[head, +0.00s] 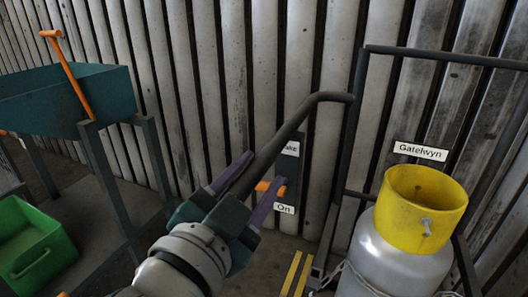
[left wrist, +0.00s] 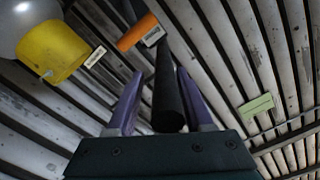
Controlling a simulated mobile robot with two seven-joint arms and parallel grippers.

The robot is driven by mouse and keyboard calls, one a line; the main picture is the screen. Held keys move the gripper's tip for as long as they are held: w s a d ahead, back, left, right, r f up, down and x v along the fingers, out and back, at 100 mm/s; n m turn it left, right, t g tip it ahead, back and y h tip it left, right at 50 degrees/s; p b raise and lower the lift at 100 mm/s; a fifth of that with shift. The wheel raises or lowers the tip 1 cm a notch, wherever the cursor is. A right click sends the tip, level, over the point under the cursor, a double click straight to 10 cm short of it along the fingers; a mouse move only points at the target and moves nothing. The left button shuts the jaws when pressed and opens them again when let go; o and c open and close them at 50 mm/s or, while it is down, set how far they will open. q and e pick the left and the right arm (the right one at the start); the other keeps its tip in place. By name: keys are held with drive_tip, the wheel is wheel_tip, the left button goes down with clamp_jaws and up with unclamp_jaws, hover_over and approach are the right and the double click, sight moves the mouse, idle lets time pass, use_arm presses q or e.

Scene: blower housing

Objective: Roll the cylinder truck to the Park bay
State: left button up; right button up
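The cylinder truck has a dark tube frame (head: 428,56) and a bent handle bar (head: 310,112) reaching toward me. It holds a grey cylinder (head: 385,262) with a yellow collar (head: 425,200); the collar also shows in the left wrist view (left wrist: 50,52). My left gripper (head: 268,167) is open, its purple fingers on either side of the handle bar (left wrist: 168,88). No Park sign is readable. My right gripper is not in view.
An orange lever (head: 268,187) sits by an "On" label (head: 284,209), under a partly hidden label ending "ake". Yellow stripes (head: 291,272) mark the floor. A teal tray on legs (head: 100,92) and a green bin (head: 38,256) stand left. A corrugated wall (head: 225,75) closes the back.

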use_arm(q)
drive_tip(key=shift+o, duration=0.6)
drive_tip(key=shift+a, duration=0.1)
drive_tip(key=shift+s+a+r, duration=0.1)
drive_tip(key=shift+s+a, duration=0.05)
drive_tip(key=shift+s, duration=0.1)
drive_tip(key=p+v, duration=0.2)
drive_tip(key=v, duration=0.7)
drive_tip(key=shift+s, duration=0.15)
